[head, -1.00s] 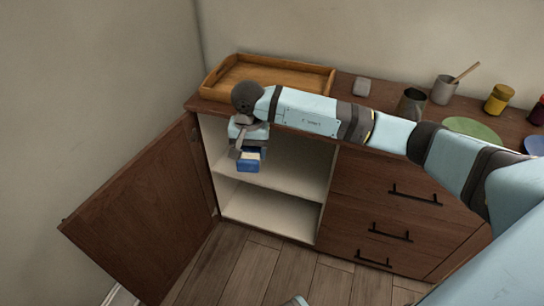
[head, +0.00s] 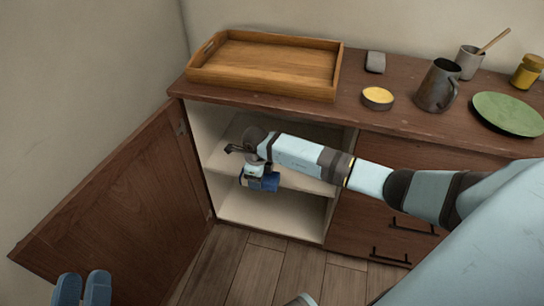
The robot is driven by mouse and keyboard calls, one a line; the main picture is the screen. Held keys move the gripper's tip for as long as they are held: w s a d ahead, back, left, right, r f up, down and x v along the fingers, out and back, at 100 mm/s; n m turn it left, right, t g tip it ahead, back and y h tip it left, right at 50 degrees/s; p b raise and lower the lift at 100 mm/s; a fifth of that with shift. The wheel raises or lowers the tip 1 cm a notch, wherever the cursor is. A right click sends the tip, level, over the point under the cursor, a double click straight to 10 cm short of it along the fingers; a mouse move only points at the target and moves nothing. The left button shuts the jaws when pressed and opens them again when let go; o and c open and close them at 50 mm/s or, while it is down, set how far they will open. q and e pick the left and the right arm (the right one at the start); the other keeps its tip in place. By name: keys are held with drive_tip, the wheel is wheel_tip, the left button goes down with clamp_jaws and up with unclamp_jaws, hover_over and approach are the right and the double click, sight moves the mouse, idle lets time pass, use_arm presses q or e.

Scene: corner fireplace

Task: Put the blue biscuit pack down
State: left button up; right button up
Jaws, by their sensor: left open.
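The blue biscuit pack (head: 265,183) shows small at the mouth of the open cabinet, at the height of the middle shelf (head: 232,150). My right gripper (head: 256,174), on the arm from the right, is at the pack. Its fingertips are mostly hidden, so its grip is unclear. I cannot tell whether the pack touches the shelf. My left gripper (head: 82,288) shows at the bottom left edge as two blue-grey fingertips with a gap between them. It is open, empty and away from the pack.
The cabinet door (head: 105,205) stands open on the left. A wooden tray (head: 265,65), a yellow-topped tin (head: 377,97), a dark mug (head: 438,86) and a green plate (head: 507,113) are on the countertop. The lower compartment (head: 270,212) looks empty.

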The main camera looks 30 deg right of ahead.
drive_tip(key=w+d+b, duration=0.1)
drive_tip(key=w+d, duration=0.2)
drive_tip(key=w+d+b, duration=0.2)
drive_tip(key=w+d, duration=0.1)
drive_tip(key=d, duration=0.1)
drive_tip(key=w+d+b, duration=0.2)
drive_tip(key=w+d, duration=0.2)
drive_tip(key=shift+d+f, duration=0.15)
drive_tip(key=shift+f, duration=0.05)
wheel_tip(320, 180, down, 2)
drive_tip(key=shift+d+f+b, duration=0.1)
drive_tip(key=shift+b, duration=0.4)
wheel_tip(320, 180, down, 5)
drive_tip(key=b, duration=0.2)
drive_tip(key=shift+r+b, duration=0.2)
drive_tip(key=shift+b, duration=0.2)
drive_tip(key=shift+w+d, duration=0.1)
drive_tip(key=shift+d, duration=0.05)
drive_tip(key=shift+r, duration=0.1)
drive_tip(key=o, duration=1)
drive_tip(key=shift+f, duration=0.2)
use_arm(q)
wheel_tip(320, 180, down, 10)
drive_tip(key=w+m+g, duration=0.1)
drive_tip(key=m+g, duration=0.1)
drive_tip(key=shift+w+r+m+g, duration=0.2)
drive_tip(key=shift+w+m+g, duration=0.2)
drive_tip(key=shift+a, duration=0.1)
